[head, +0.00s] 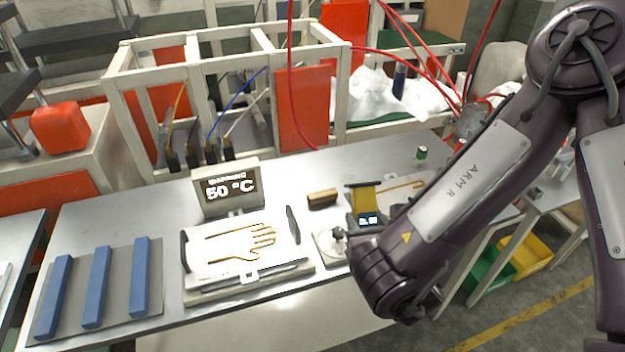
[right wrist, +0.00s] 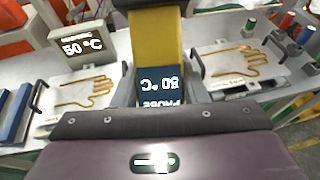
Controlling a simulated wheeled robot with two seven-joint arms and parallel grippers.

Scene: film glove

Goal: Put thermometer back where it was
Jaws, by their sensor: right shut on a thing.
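The thermometer is a yellow handheld device (head: 364,201) with a dark display, just right of the table's middle in the head view. In the head view my right forearm and wrist hide most of that gripper. Whether the thermometer touches the table is hard to tell. My left gripper is not in view.
A sign (head: 228,188) reading 50 °C stands behind a plate with a glove outline (head: 240,243). A second glove plate (right wrist: 235,62) lies on the other side. A small light plate (head: 328,250), a brown block (head: 322,199) and blue bars (head: 97,287) are on the table.

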